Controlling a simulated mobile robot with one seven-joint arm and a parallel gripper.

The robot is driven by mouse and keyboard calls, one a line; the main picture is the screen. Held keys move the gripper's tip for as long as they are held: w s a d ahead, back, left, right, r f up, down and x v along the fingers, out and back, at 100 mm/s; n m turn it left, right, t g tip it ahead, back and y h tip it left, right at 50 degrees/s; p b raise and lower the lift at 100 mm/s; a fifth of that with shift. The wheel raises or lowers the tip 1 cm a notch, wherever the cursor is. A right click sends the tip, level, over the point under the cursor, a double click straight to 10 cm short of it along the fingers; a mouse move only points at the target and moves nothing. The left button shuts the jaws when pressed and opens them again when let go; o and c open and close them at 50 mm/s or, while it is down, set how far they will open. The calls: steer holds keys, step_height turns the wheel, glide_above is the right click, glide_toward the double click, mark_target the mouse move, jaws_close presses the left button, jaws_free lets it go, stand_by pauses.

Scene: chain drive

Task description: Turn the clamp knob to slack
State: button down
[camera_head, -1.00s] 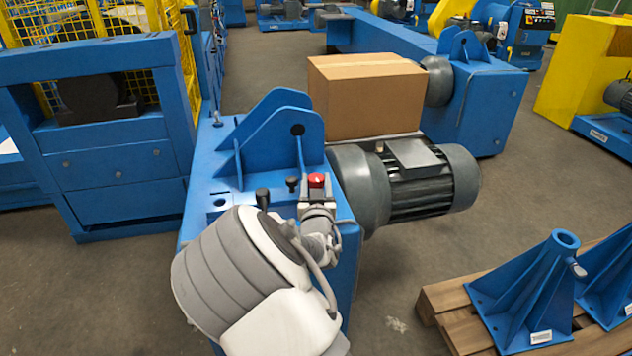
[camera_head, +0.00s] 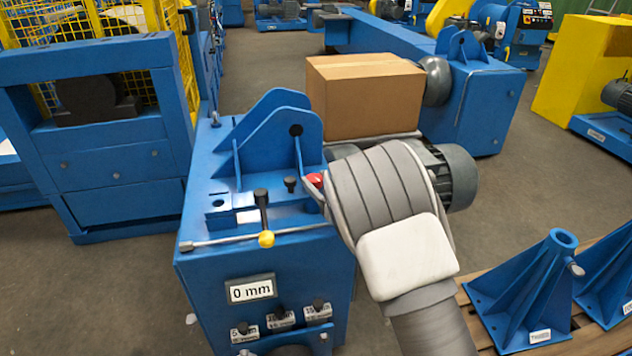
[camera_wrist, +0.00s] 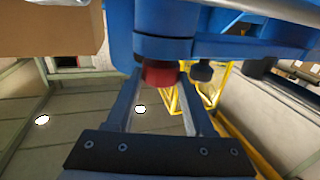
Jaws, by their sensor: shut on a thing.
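The red clamp knob (camera_head: 315,180) shows at the right edge of the blue machine's top in the head view, partly covered by my arm. In the wrist view the red knob (camera_wrist: 160,73) sits between the two fingertips of my gripper (camera_wrist: 161,78), which is shut on it. In the head view my wrist hides the gripper. I cannot read the knob's turned position, as its marked face is hidden.
A lever with a yellow ball end (camera_head: 266,239) stands on the blue machine (camera_head: 205,262), above a "0 mm" plate (camera_head: 250,290). A grey motor (camera_head: 455,178) and cardboard box (camera_head: 365,97) lie behind my arm. Blue brackets (camera_head: 535,290) stand on a pallet at right.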

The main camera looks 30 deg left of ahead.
steer(key=n+g, duration=0.1)
steer(key=n+g+y, duration=0.1)
steer(key=g, duration=0.1)
steer(key=n+g+y, duration=0.1)
steer(key=shift+w+d+r+g, duration=0.1)
steer(key=shift+w+d+g, duration=0.15)
steer(key=shift+w+g, duration=0.15)
steer(key=shift+w+n+g+y+p, duration=0.1)
steer(key=shift+n+g+y+p, duration=0.15)
steer(key=shift+n+g, duration=1.25)
steer(key=shift+w+n+g+y+p, duration=0.1)
steer(key=shift+n+g+y+p, duration=0.15)
steer(key=shift+n+g, duration=1.25)
steer(key=shift+a+g, duration=0.1)
steer(key=shift+g, duration=0.9)
steer(key=c, duration=0.6)
jaws_free()
steer(key=shift+o, duration=0.2)
steer(key=w+d+p, duration=0.2)
steer(key=d+p, duration=0.2)
steer(key=d, duration=1.3)
steer(key=shift+w, duration=0.3)
steer(key=shift+d, duration=0.1)
